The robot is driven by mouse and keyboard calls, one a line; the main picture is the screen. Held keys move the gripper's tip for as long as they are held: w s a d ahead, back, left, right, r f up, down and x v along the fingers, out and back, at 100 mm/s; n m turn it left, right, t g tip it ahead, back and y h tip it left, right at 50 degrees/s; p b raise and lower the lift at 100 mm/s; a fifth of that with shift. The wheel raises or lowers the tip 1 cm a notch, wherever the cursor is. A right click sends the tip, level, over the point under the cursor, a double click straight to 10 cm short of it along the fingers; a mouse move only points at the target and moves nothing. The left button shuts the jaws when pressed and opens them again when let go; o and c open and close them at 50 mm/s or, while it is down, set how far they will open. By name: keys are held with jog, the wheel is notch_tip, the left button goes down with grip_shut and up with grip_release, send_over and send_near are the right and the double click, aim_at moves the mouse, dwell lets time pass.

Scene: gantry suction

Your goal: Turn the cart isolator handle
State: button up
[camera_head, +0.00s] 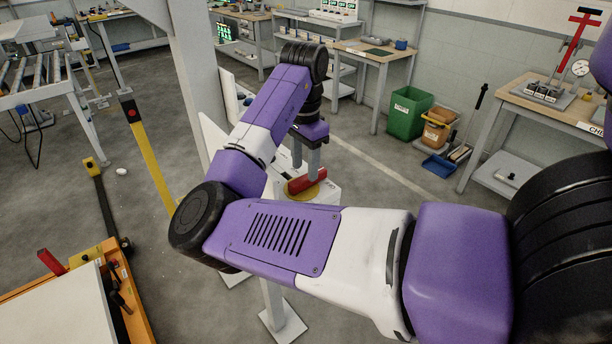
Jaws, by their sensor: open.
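The isolator handle is a red bar (308,180) on a yellow round plate (297,193), on top of a white post-mounted box (329,190). My gripper (305,167) points down directly over the handle, with two grey fingers apart. The right finger's tip comes down at the red bar; the left finger is partly behind my arm. I cannot tell whether either finger touches the handle.
A grey column (190,75) and white panels stand just left of the handle. An orange cart (120,295) is at lower left, near a yellow post (150,155). Green (408,112) and orange bins stand by the back wall. A workbench (545,100) is at right.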

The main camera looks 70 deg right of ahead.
aim_at(305, 177)
jog(key=shift+f, duration=1.7)
grip_shut()
